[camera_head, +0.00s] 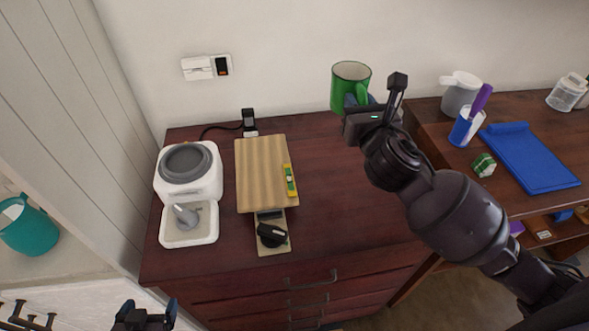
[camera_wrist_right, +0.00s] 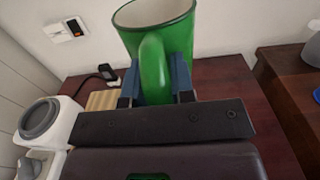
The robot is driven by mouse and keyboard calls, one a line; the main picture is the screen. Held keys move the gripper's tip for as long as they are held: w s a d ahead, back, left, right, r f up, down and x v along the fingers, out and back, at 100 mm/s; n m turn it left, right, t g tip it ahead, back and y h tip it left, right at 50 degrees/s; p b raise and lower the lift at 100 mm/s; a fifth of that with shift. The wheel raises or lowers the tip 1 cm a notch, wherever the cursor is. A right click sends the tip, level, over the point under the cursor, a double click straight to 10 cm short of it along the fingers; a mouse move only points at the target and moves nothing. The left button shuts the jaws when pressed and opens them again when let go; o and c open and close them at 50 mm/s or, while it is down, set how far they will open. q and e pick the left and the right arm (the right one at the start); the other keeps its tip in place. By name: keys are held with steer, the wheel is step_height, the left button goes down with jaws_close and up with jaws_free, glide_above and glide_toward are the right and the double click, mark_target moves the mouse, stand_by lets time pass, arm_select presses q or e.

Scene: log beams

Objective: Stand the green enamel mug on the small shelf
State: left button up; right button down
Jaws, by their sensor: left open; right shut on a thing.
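The green enamel mug (camera_head: 350,85) is upright with a pale inside, near the wall at the back of the dark wooden dresser. My right gripper (camera_head: 362,103) is shut on its handle. In the right wrist view the mug (camera_wrist_right: 180,50) fills the top, its handle between the two blue fingers of the gripper (camera_wrist_right: 156,85). It appears held above the dresser top; the exact gap cannot be told. My left gripper (camera_head: 146,312) is open and empty at the bottom left, in front of the dresser. I cannot tell which surface is the small shelf.
On the dresser (camera_head: 340,190) stand a white grinder-like appliance (camera_head: 188,195), a wooden board (camera_head: 262,172) with a yellow-green level (camera_head: 290,180), and a scale-like item with a black knob (camera_head: 271,235). A teal jug (camera_head: 28,228) is at left.

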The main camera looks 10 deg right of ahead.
step_height(320, 180, down, 16)
steer(key=b, duration=0.4)
steer(key=shift+d+r+b, duration=0.15)
steer(key=shift+r+b, duration=0.05)
steer(key=shift+b, duration=0.15)
steer(key=shift+f, duration=0.3)
step_height(320, 180, down, 4)
steer(key=shift+f+b, duration=0.1)
steer(key=shift+b, duration=0.85)
steer(key=shift+r, duration=0.2)
steer(key=shift+f, duration=0.25)
steer(key=c, duration=1)
jaws_free()
steer(key=shift+r, duration=0.1)
